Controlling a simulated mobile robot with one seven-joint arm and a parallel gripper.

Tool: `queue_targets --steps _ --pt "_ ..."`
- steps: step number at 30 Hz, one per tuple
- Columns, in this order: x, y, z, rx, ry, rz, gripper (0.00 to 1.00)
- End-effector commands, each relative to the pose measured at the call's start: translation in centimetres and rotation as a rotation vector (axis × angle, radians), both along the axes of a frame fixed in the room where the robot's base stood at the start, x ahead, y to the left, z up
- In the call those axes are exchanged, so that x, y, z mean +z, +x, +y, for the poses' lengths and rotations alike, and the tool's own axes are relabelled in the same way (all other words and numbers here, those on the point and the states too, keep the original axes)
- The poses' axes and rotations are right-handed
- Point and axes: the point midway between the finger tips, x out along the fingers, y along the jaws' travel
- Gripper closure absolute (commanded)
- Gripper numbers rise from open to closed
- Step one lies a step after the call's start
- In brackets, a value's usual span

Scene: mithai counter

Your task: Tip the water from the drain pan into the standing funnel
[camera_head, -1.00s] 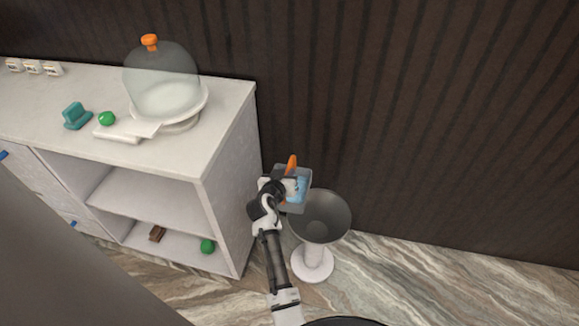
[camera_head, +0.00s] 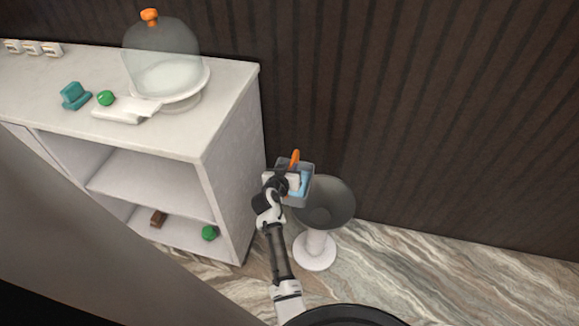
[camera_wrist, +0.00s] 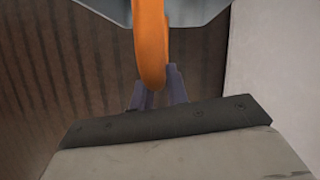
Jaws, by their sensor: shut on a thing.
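The drain pan (camera_head: 306,197) is a small grey see-through pan with blue water in it and an orange handle (camera_head: 295,159). My gripper (camera_head: 289,184) is shut on the orange handle. In the wrist view my gripper's fingers (camera_wrist: 160,87) close around the handle (camera_wrist: 151,45), and the pan's grey underside (camera_wrist: 195,10) shows at the top edge. The pan is held in the air over the left rim of the standing funnel (camera_head: 329,207). The funnel has a wide grey bowl on a white stem and round base (camera_head: 314,251). The pan and my wrist hide part of the bowl.
A white counter (camera_head: 215,100) with open shelves stands left of the funnel. On it are a glass dome (camera_head: 160,55) with an orange knob, a green ball (camera_head: 105,98) and a teal block (camera_head: 74,96). A dark ribbed wall (camera_head: 430,110) stands behind. Marble floor (camera_head: 440,270) is clear at right.

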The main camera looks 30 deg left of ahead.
Motion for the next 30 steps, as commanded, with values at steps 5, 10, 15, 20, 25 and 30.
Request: queue_targets --steps 5,10,15,20,25,30 --pt "0.8 0.3 -1.0 -0.003 0.093 0.022 1.00" --pt "0.9 0.6 -2.0 -0.004 0.199 0.054 1.00" --pt "1.0 0.9 -2.9 -0.005 0.300 0.083 1.00" --pt "1.0 1.1 -3.6 -0.003 0.385 0.108 1.00" --pt "1.0 1.4 -4.4 -0.003 0.462 0.131 1.00" --pt "0.9 1.6 -5.3 -0.004 0.547 0.156 1.00"
